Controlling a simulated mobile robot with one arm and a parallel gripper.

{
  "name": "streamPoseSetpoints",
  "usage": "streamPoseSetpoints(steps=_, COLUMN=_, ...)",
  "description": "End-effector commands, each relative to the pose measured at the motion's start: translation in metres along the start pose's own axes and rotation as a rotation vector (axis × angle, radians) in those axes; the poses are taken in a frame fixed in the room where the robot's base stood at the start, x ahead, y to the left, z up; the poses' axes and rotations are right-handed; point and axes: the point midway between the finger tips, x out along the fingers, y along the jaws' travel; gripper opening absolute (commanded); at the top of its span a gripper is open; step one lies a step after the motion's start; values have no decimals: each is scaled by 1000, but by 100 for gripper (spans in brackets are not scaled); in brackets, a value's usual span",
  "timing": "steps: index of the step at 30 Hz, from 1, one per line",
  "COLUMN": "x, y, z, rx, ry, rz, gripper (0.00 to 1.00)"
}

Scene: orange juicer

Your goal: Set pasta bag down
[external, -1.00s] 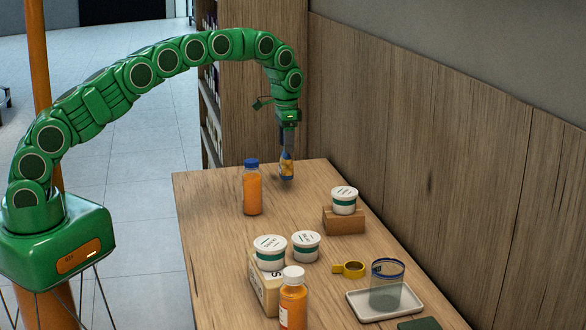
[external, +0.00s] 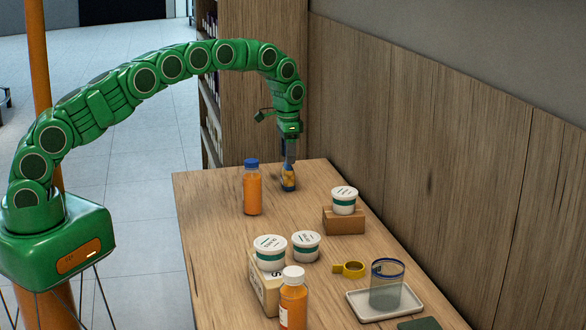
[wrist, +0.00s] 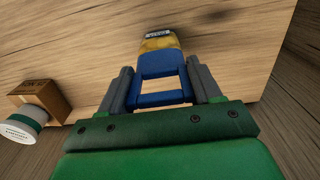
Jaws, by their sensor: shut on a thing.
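The pasta bag (external: 288,180) is a small blue and yellow packet held upright below my gripper (external: 289,160) near the far end of the wooden table. In the wrist view the pasta bag (wrist: 160,90) sits between the two grey fingers of my gripper (wrist: 163,88), which are shut on it. Its lower end is at or very close to the tabletop; I cannot tell whether it touches. The far side of the bag is hidden.
An orange bottle with a blue cap (external: 252,188) stands just left of the bag. A white tub (external: 344,200) sits on a brown box (external: 343,221) nearer the camera, also in the wrist view (wrist: 22,124).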

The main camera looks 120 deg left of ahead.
Motion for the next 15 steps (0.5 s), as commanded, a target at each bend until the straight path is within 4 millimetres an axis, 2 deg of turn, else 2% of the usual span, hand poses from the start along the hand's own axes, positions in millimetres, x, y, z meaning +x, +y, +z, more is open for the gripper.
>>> streamPoseSetpoints(steps=3, x=3, y=0, z=0, rx=0, ry=0, rz=0, gripper=18)
streamPoseSetpoints(steps=4, x=3, y=0, z=0, rx=0, ry=0, rz=0, gripper=66)
streamPoseSetpoints(steps=6, x=3, y=0, z=0, rx=0, ry=0, rz=0, gripper=77)
streamPoseSetpoints(steps=9, x=3, y=0, z=0, rx=0, ry=0, rz=0, gripper=89)
streamPoseSetpoints(steps=15, x=3, y=0, z=0, rx=0, ry=-1, rz=0, gripper=89)
